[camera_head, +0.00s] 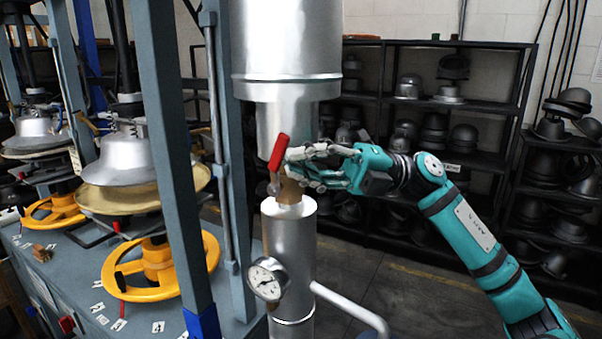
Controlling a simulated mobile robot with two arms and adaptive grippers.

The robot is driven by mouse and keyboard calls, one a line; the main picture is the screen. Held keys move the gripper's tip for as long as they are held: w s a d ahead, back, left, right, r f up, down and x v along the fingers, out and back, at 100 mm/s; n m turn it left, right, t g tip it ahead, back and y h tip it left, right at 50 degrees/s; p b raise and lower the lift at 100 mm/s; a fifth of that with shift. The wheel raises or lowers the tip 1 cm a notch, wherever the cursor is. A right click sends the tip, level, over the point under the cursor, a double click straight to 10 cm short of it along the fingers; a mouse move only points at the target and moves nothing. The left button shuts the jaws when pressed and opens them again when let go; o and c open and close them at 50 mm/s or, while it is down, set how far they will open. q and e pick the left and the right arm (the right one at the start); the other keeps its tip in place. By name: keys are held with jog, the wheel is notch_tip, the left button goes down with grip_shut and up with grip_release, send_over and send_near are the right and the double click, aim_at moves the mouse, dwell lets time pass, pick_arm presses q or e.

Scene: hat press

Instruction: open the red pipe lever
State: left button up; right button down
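The red pipe lever (278,152) stands tilted near upright on a brass valve (289,190) in the vertical silver pipe (291,236). My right gripper (292,166) reaches in from the right at the lever's height. Its fingertips are just right of the lever's lower part and overlap the valve area. I cannot tell whether the fingers touch the lever or how far apart they are. My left gripper does not show.
A pressure gauge (267,279) sticks out from the pipe below the valve. A bent silver side pipe (350,308) runs out to the right. Blue-grey press posts (172,150) and a yellow handwheel (158,268) stand left. Black shelves (459,104) with metal hat forms stand behind.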

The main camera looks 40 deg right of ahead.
aim_at(286, 145)
jog(key=shift+w+a+r+p, duration=0.25)
jog(key=shift+w+r+p, duration=0.2)
jog(key=shift+w+r, duration=0.35)
jog(key=shift+a+r, duration=0.1)
jog(key=shift+r, duration=0.05)
jog(key=shift+w+r+m+h, duration=0.1)
jog(key=shift+w+m+h, duration=0.2)
jog(key=shift+m, duration=0.1)
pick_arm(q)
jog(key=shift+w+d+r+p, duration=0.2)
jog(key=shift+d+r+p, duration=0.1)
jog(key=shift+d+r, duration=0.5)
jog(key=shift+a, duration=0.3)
pick_arm(e)
jog(key=shift+a, duration=0.1)
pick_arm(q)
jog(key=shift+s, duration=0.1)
